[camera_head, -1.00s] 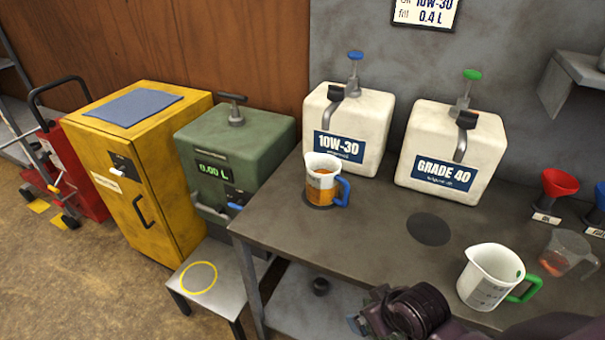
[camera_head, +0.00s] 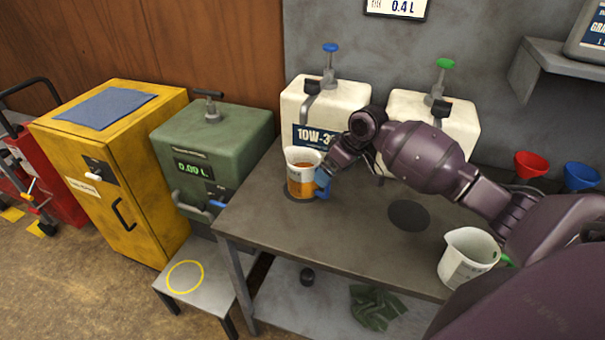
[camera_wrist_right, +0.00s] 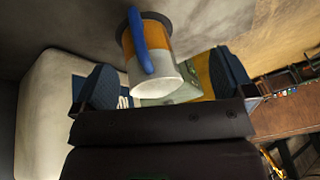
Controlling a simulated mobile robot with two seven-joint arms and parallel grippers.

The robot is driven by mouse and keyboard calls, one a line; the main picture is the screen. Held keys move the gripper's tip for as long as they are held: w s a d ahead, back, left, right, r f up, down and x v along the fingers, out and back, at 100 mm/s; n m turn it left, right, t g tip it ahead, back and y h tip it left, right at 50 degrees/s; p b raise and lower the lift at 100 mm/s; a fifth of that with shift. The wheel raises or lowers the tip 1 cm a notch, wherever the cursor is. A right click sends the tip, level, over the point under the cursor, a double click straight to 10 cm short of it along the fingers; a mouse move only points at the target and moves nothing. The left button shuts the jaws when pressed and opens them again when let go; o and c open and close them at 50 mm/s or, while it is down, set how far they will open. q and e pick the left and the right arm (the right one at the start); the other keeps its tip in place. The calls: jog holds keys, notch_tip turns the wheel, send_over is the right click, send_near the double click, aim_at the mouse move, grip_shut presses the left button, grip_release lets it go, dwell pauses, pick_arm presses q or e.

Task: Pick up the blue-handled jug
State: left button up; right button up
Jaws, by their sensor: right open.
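The blue-handled jug (camera_head: 301,178) stands upright on a dark round mat (camera_head: 300,196) on the workbench, with amber liquid in it. Its blue handle points right, toward my right gripper (camera_head: 326,177). In the right wrist view the jug (camera_wrist_right: 165,72) and its blue handle (camera_wrist_right: 140,42) show between the two spread fingers of my right gripper (camera_wrist_right: 168,85). The fingers are open at either side of the handle. I cannot tell whether either finger touches it. My left gripper is not in view.
The 10W-30 container (camera_head: 303,103) stands behind the jug. A green-handled jug (camera_head: 466,257) stands at the bench's right, partly behind my arm. A green dispenser (camera_head: 225,150) and a low stand with a yellow ring (camera_head: 190,300) are left of the bench (camera_head: 350,250).

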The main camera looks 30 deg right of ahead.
send_near(310, 178)
jog(key=shift+m, duration=0.3)
jog(key=shift+w+f, duration=0.45)
jog(key=shift+f, duration=0.8)
jog(key=shift+w+f, duration=0.45)
jog(key=shift+f, duration=0.8)
jog(key=shift+w+f, duration=0.45)
jog(key=shift+f, duration=0.8)
grip_shut()
jog(key=shift+r, duration=0.1)
